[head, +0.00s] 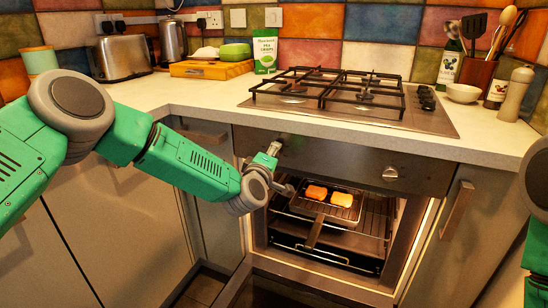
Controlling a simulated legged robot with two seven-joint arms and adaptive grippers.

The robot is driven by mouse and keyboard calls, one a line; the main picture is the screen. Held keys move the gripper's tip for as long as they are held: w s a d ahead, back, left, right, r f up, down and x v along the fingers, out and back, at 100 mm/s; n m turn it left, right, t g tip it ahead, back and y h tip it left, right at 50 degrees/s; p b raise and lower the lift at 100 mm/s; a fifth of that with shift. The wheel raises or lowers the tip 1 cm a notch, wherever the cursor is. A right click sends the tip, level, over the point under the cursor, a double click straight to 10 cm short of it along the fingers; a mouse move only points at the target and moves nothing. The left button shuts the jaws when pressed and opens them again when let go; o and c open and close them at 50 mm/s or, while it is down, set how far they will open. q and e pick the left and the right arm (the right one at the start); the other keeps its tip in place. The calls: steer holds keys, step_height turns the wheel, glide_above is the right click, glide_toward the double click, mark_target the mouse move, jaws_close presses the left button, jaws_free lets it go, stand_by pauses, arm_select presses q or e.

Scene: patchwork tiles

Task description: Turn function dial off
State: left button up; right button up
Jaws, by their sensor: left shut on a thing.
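The oven's dark front panel (335,160) lies below the worktop edge. A round silver dial (390,174) is on its right part, apart from my grippers. My left gripper (275,152) is at the left part of the panel, shut on the left dial there, which it mostly hides. I cannot read any dial markings. My right gripper is out of view; only part of my right arm shows at the right edge.
The oven is open and lit, with a grill pan (322,208) holding orange-topped pieces (317,192) on a rack. A gas hob (345,95) is above.

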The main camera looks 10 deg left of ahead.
arm_select(q)
steer(key=n, duration=0.1)
steer(key=f+n+b, duration=0.1)
steer(key=n, duration=0.1)
steer(key=shift+s+n+g, duration=0.1)
steer(key=shift+n+g, duration=0.2)
steer(key=n+b, duration=0.2)
steer(key=n, duration=0.1)
steer(key=shift+h, duration=0.4)
steer(key=n+b, duration=0.3)
steer(key=n, duration=0.1)
steer(key=shift+r+g, duration=0.1)
steer(key=shift+g, duration=0.2)
steer(key=shift+a+r+n+h+b, duration=0.1)
steer(key=shift+n+h+b, duration=0.3)
steer(key=shift+n+b, duration=0.85)
steer(key=shift+n, duration=0.25)
steer(key=o, duration=1)
steer(key=shift+o, duration=0.7)
steer(key=shift+a+r, duration=0.1)
steer(key=shift+r, duration=0.15)
